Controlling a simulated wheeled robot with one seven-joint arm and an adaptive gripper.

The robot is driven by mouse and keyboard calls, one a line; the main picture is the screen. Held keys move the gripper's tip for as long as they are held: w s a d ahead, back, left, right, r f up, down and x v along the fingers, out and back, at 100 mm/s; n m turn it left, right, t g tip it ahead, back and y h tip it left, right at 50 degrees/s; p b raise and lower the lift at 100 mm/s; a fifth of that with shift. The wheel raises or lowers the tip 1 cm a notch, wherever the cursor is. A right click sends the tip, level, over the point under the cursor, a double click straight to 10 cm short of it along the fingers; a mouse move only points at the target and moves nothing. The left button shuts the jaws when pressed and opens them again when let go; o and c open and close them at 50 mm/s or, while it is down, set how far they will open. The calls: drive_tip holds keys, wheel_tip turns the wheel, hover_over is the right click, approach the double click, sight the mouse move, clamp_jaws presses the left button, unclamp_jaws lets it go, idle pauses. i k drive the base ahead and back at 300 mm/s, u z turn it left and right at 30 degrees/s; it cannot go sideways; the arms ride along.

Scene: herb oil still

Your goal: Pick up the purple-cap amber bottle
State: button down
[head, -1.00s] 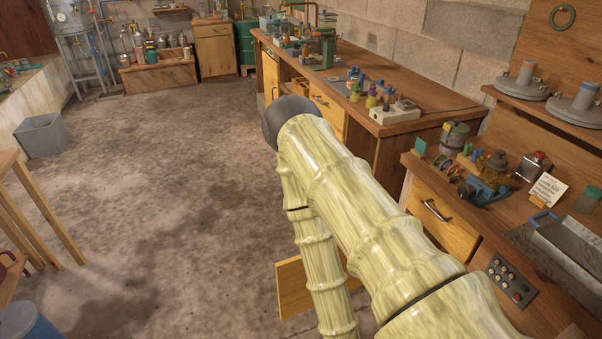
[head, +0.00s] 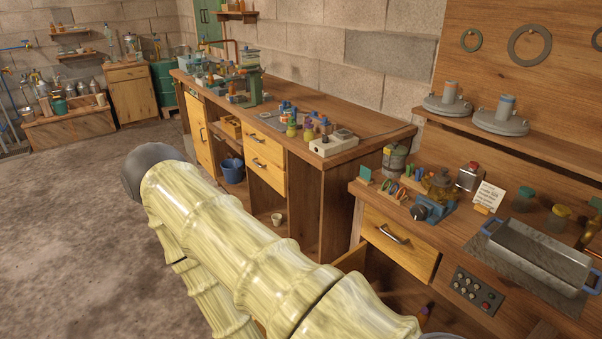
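A small thing with a purple top and a brown-amber body (head: 424,316) shows low in the head view, just right of my arm and below the near bench. It may be the purple-cap amber bottle; its lower part is hard to make out. Small bottles also stand on the long bench, among them a purple one (head: 308,132) and a yellow one (head: 291,128); they are too small to read clearly. My arm crosses the lower middle of the view and hides part of the floor and bench fronts. My gripper is not in view.
The long wooden bench (head: 360,143) runs along the wall, with a white device (head: 333,147) at its near end. Open floor (head: 60,230) lies at left.

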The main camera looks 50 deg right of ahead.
sight(423, 316)
drive_tip(key=i, duration=3)
drive_tip(key=z, duration=3.9)
drive_tip(key=i, duration=0.5)
drive_tip(key=z, duration=0.05)
